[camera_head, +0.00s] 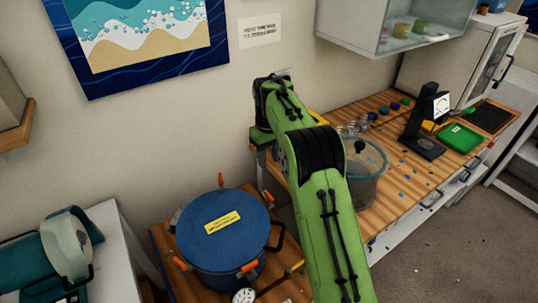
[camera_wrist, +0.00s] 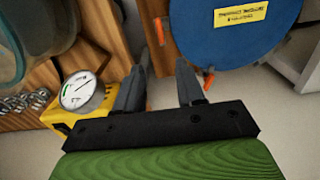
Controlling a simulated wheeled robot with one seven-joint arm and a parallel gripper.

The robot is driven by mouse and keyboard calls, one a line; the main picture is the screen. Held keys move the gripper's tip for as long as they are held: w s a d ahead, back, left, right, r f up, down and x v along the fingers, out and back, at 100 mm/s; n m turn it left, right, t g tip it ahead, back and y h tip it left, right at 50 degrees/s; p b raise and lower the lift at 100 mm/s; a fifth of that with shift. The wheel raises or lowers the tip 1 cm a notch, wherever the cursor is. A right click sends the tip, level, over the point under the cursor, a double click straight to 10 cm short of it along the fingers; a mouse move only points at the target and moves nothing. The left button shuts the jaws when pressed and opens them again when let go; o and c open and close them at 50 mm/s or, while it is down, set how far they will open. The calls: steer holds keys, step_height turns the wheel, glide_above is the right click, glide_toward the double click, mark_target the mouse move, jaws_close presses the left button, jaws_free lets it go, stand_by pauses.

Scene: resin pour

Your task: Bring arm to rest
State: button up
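My green arm (camera_head: 330,220) stretches from the bottom of the head view up toward the wall, between the blue-lidded pot and the workbench. Its far end is near the wall, and my gripper is not clearly visible there. In the wrist view my gripper (camera_wrist: 162,62) has its two dark fingers apart, with nothing between them. Bare floor or wall and wooden edges show beyond the fingers. The blue lid (camera_wrist: 232,32) is to the right of the fingers, and a yellow device with a round gauge (camera_wrist: 78,92) is to their left.
The blue-lidded pot (camera_head: 222,232) with orange clamps stands left of my arm. A clear glass-like pot (camera_head: 365,175) stands close on its right, on the workbench (camera_head: 405,190). A black stand (camera_head: 424,125) and green tray (camera_head: 460,137) are further right. A wall cabinet (camera_head: 390,25) hangs above.

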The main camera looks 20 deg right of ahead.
steer(key=s+r+m+t, duration=0.2)
steer(key=s+r+t, duration=0.1)
steer(key=s+r, duration=1.15)
steer(key=s+f+t, duration=0.1)
steer(key=s+f, duration=0.1)
steer(key=s, duration=0.8)
steer(key=s+f+m+t, duration=0.1)
steer(key=s+f, duration=0.1)
steer(key=s, duration=0.9)
steer(key=shift+a+f+t, duration=0.15)
steer(key=shift+f+t, duration=0.15)
